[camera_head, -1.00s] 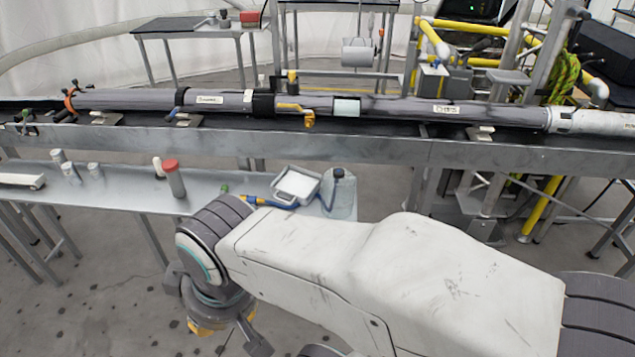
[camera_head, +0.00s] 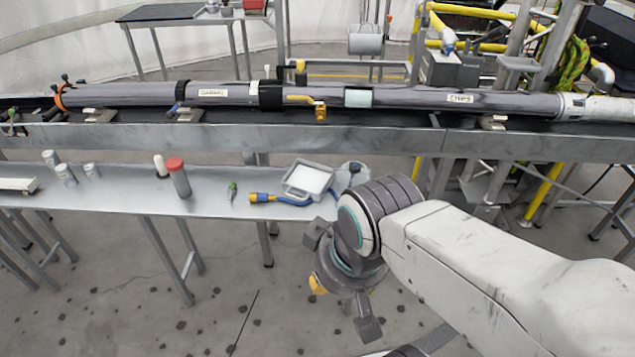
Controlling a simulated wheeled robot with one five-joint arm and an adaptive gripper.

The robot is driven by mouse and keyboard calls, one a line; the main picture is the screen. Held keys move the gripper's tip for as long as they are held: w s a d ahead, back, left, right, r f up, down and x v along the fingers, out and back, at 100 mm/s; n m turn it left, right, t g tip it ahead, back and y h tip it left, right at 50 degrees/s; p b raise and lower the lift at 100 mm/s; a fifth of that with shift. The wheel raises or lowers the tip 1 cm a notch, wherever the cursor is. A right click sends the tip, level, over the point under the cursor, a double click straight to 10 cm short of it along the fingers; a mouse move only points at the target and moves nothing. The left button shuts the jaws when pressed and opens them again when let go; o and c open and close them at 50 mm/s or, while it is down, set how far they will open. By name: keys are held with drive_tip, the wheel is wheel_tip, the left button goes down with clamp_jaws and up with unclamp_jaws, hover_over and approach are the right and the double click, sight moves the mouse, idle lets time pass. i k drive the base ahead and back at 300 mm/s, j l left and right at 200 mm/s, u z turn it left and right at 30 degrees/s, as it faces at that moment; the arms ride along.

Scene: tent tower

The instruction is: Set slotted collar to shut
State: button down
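A long dark pipe (camera_head: 420,99) lies level along the metal bench at the back. Several bands and sleeves sit on it: a wide black collar (camera_head: 270,94), a pale sleeve (camera_head: 358,97) and a light grey collar (camera_head: 572,106) at the right end. I cannot tell for sure which is the slotted collar, or see a slot. A yellow-handled valve (camera_head: 320,110) hangs between the black collar and the pale sleeve. My gripper (camera_head: 342,305) is below and in front of the bench, pointing down, well away from the pipe. Its fingers look spread and empty.
A lower metal table (camera_head: 120,190) stands before the bench, holding a red-capped cylinder (camera_head: 178,177), a white-topped tray device (camera_head: 308,180) and a blue-and-yellow tool (camera_head: 270,198). Yellow railings (camera_head: 470,30) stand behind at right. Floor at lower left is open.

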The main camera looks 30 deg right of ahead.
sight(585, 112)
drive_tip(key=z, duration=2.2)
